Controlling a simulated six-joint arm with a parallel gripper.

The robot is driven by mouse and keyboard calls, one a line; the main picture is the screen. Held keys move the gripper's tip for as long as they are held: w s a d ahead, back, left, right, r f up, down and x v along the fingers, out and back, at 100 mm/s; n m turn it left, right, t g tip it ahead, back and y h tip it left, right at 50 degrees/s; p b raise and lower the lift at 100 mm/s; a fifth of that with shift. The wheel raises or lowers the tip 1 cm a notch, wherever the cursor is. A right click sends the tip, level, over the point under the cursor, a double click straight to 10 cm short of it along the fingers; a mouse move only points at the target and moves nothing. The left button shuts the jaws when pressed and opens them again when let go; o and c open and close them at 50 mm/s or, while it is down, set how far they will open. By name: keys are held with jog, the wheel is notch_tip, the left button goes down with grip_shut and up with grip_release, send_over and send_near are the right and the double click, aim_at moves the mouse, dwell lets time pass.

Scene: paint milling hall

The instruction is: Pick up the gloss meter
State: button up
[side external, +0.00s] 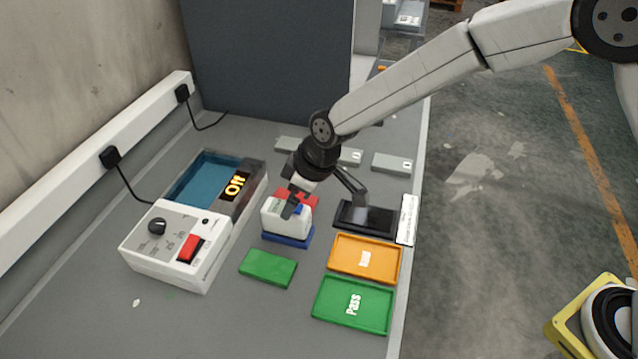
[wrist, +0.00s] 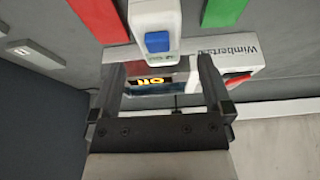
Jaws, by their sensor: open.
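A small white block-shaped device with a blue button, which I take as the gloss meter (side external: 287,222), stands mid-bench in the side view. A blue part shows at its foot. In the wrist view the gloss meter (wrist: 153,20) is at top centre, its blue button facing me. Whether a finger touches the meter I cannot tell.
A white instrument (side external: 175,247) with a red switch and lit display stands left. A green panel (side external: 268,267) lies in front, a red panel (wrist: 98,15) behind. Orange (side external: 364,258) and green "Pass" (side external: 330,303) trays and a black box (side external: 365,218) are right. Grey blocks (side external: 391,163) lie behind.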

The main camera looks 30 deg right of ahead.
aim_at(298, 227)
jog(key=shift+f, duration=0.25)
jog(key=shift+x, duration=2.6)
jog(key=shift+w+a, duration=0.1)
jog(key=shift+r, duration=0.1)
grip_shut()
